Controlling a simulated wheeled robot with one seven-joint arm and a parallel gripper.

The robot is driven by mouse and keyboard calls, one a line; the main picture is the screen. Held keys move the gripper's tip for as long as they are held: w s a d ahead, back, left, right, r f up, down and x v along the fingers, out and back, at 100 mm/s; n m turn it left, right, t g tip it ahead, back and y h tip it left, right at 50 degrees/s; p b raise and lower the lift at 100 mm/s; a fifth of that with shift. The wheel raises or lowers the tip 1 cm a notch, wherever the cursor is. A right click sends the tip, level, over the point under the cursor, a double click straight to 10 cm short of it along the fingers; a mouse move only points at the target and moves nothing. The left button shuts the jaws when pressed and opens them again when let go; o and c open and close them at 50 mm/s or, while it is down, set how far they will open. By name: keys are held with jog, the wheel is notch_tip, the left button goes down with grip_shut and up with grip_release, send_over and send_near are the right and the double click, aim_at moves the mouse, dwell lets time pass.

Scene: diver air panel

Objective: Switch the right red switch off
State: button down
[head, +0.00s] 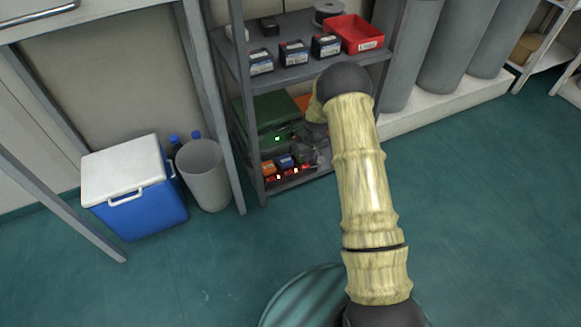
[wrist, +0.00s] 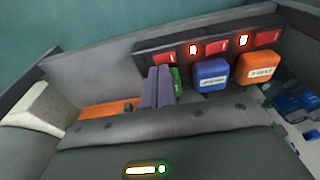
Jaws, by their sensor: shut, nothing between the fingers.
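A dark power strip (wrist: 150,47) with three red switches and two glowing lights between them sits on the low shelf. The wrist view shows it turned around from the head view. The switch at the picture's left (wrist: 160,58) in the wrist view lies at the right end in the head view. The middle switch (wrist: 217,46) and the other end switch (wrist: 267,37) are also visible. My gripper's fingers (wrist: 158,72) are shut and empty, their tips close to the first switch; contact cannot be told. In the head view my gripper (head: 308,153) partly hides the strip's right end.
A blue plug (wrist: 211,74), an orange plug (wrist: 257,69) and a partly hidden green one (wrist: 176,80) stand by the strip. Shelf posts and the upper shelf with a red tray (head: 355,34) frame the space. Open floor lies in front.

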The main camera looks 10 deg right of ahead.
notch_tip(320, 180, up, 5)
jog(key=p, duration=0.4)
jog(key=shift+r, duration=0.2)
jog(key=shift+s+f, duration=0.1)
dwell(0.5)
